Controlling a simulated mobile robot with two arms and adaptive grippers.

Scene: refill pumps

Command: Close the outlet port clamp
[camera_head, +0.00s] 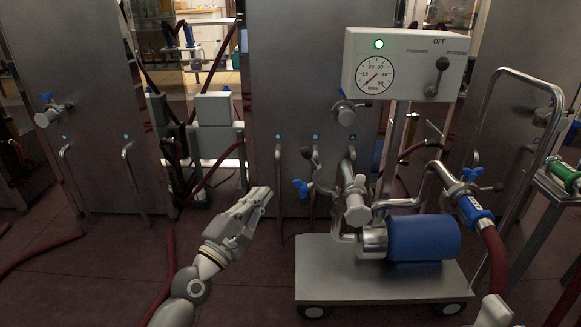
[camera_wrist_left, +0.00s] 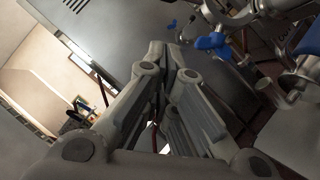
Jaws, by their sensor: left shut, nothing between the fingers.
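My left gripper (camera_head: 262,196) reaches in from the left, its fingers shut with nothing between them. Its closed fingers also fill the middle of the left wrist view (camera_wrist_left: 168,85). A clamp with a blue wing nut (camera_head: 302,187) sits at the left side of the pump piping, to the right of the gripper and apart from it. The blue wing nut also shows at the upper right of the left wrist view (camera_wrist_left: 211,41). Another blue wing nut (camera_head: 472,174) is on the right-hand pipe above the hose fitting. I cannot tell whether either clamp is open.
The pump cart (camera_head: 340,285) carries a blue motor (camera_head: 424,238) and a control box (camera_head: 405,62) with gauge and green light. A steel tank (camera_head: 300,70) stands behind. A red hose (camera_head: 495,262) hangs at the right. Floor left of the cart is mostly open.

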